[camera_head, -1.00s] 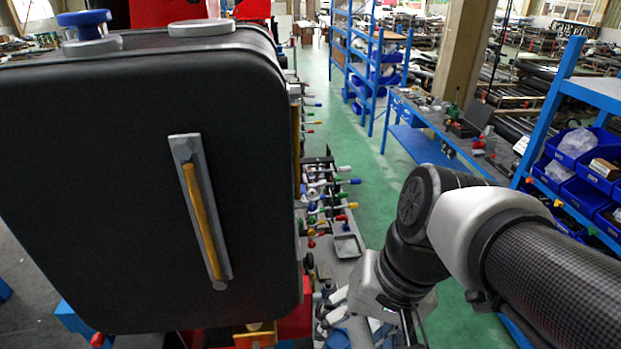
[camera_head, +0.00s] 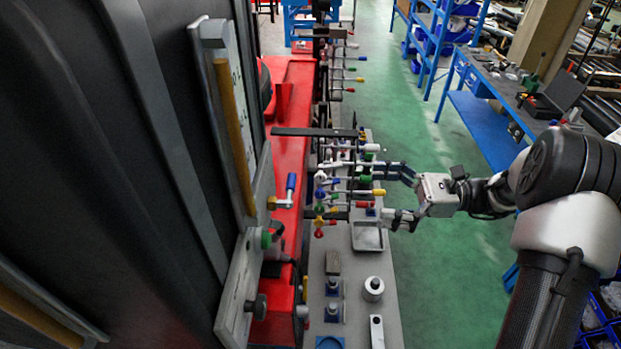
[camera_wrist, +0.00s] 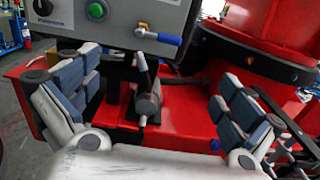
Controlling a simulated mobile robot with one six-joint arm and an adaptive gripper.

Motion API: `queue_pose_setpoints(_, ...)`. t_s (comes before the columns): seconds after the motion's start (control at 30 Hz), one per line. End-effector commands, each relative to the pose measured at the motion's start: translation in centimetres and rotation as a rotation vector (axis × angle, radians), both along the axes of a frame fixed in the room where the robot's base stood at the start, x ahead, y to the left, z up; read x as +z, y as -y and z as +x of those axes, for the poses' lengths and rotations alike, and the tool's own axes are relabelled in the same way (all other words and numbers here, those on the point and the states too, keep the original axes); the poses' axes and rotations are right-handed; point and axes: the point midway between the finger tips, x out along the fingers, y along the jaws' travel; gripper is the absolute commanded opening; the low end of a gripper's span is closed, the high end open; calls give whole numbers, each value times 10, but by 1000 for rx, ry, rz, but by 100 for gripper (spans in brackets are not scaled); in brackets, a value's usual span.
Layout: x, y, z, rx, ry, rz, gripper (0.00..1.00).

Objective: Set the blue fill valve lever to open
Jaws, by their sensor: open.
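The blue fill valve lever (camera_head: 291,183) sits on a brass valve (camera_head: 280,203) at the side of the dark tank. In the wrist view the blue lever (camera_wrist: 169,39) lies nearly level, its handle pointing right from the brass body (camera_wrist: 147,34) on the grey panel's lower edge. My gripper (camera_head: 386,194) is open and stands to the right of the lever, apart from it, with several coloured handles between them in the head view. In the wrist view my gripper (camera_wrist: 150,102) has its padded fingers wide apart, with nothing held. The lever appears above the gap between them.
A grey control panel (camera_head: 236,285) carries a green button (camera_wrist: 67,53) and black knobs. A bench (camera_head: 345,265) with coloured handles and a tray (camera_head: 367,238) lies alongside. Green floor (camera_head: 440,260) is open.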

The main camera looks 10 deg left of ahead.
Motion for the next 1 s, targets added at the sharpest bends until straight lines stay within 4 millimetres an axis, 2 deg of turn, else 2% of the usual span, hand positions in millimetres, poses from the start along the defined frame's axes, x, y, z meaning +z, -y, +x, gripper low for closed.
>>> queue_pose_setpoints(0.17,1,-17,0,2,-2,4,100)
queue_pose_setpoints(0.7,2,-131,-8,4,-2,2,100)
queue_pose_setpoints(0.83,1,-153,-9,3,-1,1,100)
queue_pose_setpoints(1.0,0,-169,-10,2,-2,1,100)
